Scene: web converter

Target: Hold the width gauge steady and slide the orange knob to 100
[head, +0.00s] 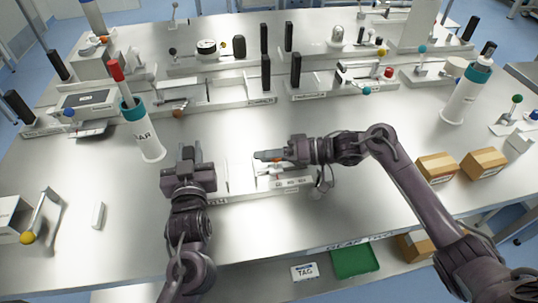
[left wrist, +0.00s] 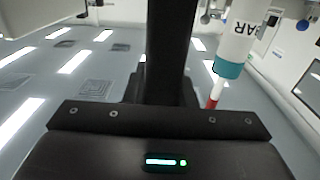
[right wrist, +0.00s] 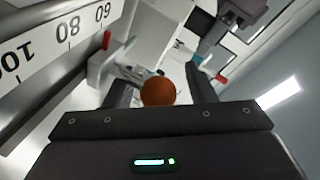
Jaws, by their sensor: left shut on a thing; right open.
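The width gauge (head: 240,190) is a pale, low fixture at the table's front middle. Its scale (right wrist: 70,30) shows 60, 80 and 100 in the right wrist view. My left gripper (head: 188,156) is at the gauge's left end, shut on a dark upright post (left wrist: 170,45) that fills its jaws. The orange knob (head: 277,159) sits on the gauge near its right part. My right gripper (head: 265,155) is open around it; the right wrist view shows the round knob (right wrist: 157,92) between the two fingers, with contact unclear. The gauge's marker position is hidden.
A white jar with teal band and red top (head: 148,135) stands left of the gauge. Other fixtures line the back. Two cardboard boxes (head: 437,167) sit at right. A yellow-tipped lever (head: 27,237) is at far left. The table in front of the gauge is clear.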

